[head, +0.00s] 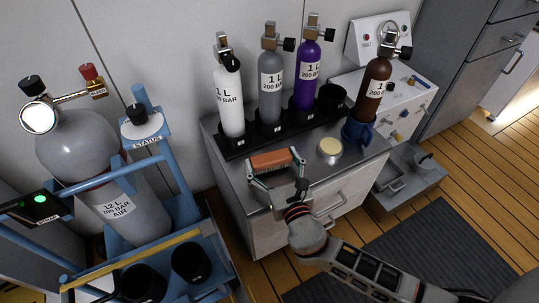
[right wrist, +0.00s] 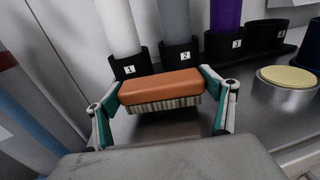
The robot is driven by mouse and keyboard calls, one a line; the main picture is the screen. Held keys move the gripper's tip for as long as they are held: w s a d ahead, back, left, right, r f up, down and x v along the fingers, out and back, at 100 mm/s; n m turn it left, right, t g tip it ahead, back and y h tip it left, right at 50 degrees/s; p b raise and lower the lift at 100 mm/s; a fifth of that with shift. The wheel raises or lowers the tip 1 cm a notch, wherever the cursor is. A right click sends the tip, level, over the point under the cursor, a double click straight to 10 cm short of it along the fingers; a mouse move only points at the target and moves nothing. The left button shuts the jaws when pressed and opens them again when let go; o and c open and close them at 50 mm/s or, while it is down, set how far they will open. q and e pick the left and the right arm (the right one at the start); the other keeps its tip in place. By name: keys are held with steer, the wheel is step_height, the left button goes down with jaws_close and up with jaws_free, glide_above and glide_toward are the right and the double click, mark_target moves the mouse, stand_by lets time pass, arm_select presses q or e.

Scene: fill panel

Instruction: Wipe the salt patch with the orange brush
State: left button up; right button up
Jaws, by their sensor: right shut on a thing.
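The orange brush (head: 270,160) has an orange block body and pale bristles facing down, which show in the right wrist view (right wrist: 158,104). My right gripper (head: 276,168) is shut on the brush, one finger at each end. It holds the brush over the steel counter top (head: 291,180), in front of the cylinder rack. I cannot tell whether the bristles touch the counter. I cannot make out a salt patch; the brush and gripper hide part of the counter. My left gripper is not in view.
White, grey and purple cylinders stand in a black rack (head: 232,152) behind the brush. A round metal pot with a pale yellow top (head: 330,148) is to the right. A brown cylinder (head: 376,88) stands in a blue holder beyond it. A blue cart with a large grey cylinder (head: 85,150) is at left.

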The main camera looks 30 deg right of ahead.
mark_target(271, 153)
steer(key=shift+f, duration=0.2)
steer(key=shift+w, duration=0.85)
steer(key=shift+w+d+r, duration=0.35)
steer(key=shift+w+r, duration=0.25)
steer(key=shift+w, duration=0.05)
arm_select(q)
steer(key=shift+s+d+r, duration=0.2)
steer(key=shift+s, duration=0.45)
arm_select(e)
steer(key=shift+w+r, duration=0.1)
steer(key=shift+r, duration=0.05)
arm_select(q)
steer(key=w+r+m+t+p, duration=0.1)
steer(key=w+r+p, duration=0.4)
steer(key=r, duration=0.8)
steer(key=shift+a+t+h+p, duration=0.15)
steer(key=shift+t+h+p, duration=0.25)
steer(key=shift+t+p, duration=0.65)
arm_select(e)
step_height(271, 153, up, 7)
steer(key=shift+w+a, duration=0.35)
steer(key=shift+a, duration=0.1)
